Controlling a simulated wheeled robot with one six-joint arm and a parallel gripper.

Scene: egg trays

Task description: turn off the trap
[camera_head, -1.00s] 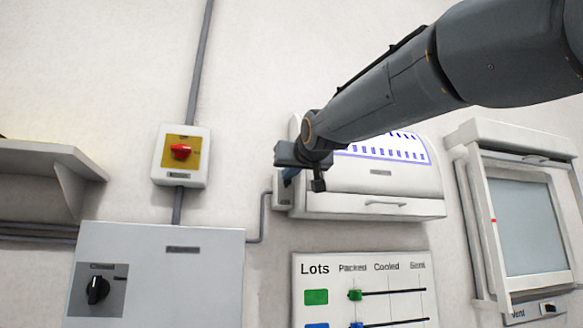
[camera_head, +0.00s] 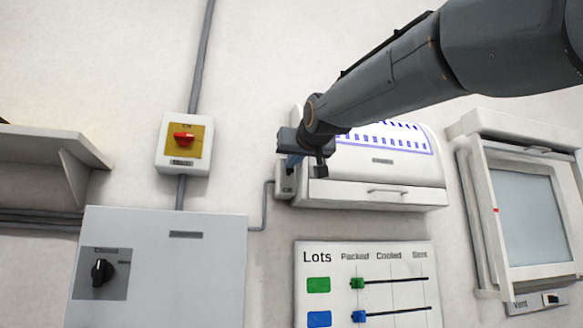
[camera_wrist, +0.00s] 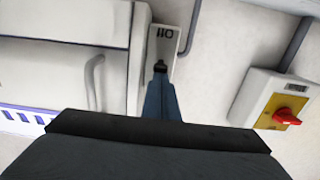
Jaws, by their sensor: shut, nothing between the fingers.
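The trap (camera_head: 350,186) is a white wall-mounted unit with a rounded top and a blue-patterned panel, partly hidden behind my arm. A small pale switch box (camera_head: 284,186) is at its left side. In the wrist view the box (camera_wrist: 172,42) shows dark marks, and the trap's white body (camera_wrist: 120,70) lies to its left. My gripper (camera_head: 291,168) is shut and empty, in front of the box. In the wrist view its blue-grey fingertips (camera_wrist: 160,70) overlap the box by a small dark part. I cannot tell whether they touch it, and the switch position is hidden.
A red-handled switch on a yellow plate (camera_head: 184,152) is left of the trap. Below are a grey cabinet (camera_head: 190,270) with a black knob and a Lots board (camera_head: 388,246). A framed window (camera_head: 530,215) is at right, a shelf (camera_head: 40,150) at left.

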